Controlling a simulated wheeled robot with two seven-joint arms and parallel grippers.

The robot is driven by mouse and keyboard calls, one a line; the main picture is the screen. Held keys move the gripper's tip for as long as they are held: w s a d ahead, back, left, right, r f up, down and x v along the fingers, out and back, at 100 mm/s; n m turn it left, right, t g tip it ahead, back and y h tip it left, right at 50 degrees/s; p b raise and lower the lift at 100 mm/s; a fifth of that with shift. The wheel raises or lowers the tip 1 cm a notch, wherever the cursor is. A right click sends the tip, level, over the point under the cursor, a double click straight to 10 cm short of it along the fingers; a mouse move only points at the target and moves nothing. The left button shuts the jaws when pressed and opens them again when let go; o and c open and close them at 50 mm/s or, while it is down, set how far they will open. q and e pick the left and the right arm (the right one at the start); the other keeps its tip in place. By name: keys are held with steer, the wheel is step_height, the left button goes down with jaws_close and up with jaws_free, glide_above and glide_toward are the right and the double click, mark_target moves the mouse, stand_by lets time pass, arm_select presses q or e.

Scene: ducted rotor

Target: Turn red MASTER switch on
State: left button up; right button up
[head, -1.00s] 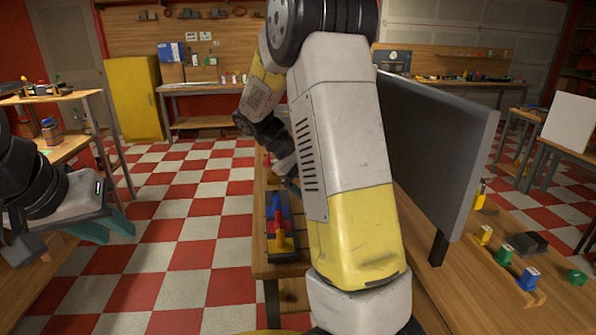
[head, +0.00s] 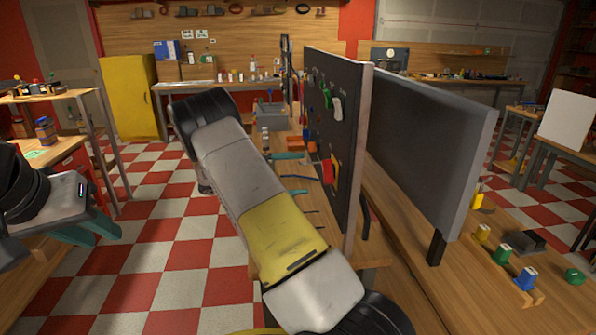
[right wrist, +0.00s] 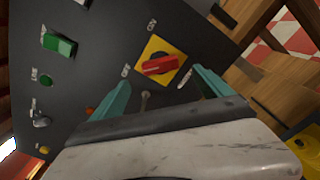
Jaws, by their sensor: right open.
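The red switch (right wrist: 159,65) is a red rotary handle on a yellow square plate, set in a dark upright panel (right wrist: 95,50). In the head view the red handle (head: 328,171) shows low on the panel's left-hand face. My right gripper (head: 294,174) is open in front of the panel, its teal fingers pointing at the switch. In the right wrist view the fingers (right wrist: 163,92) are spread, with the switch just beyond the gap and nothing between them. My left gripper (head: 84,229) hangs empty at the far left, fingers apart.
The panel also carries a green switch (right wrist: 60,44) and several small knobs. A second grey board (head: 430,140) stands to the right. Coloured blocks (head: 502,253) sit on the bench at right.

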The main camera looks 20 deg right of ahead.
mark_target(328, 172)
steer(key=x, duration=0.7)
steer(key=shift+s+d, duration=0.1)
steer(key=shift+d, duration=0.05)
steer(key=shift+c, duration=0.4)
steer(key=c, duration=1.3)
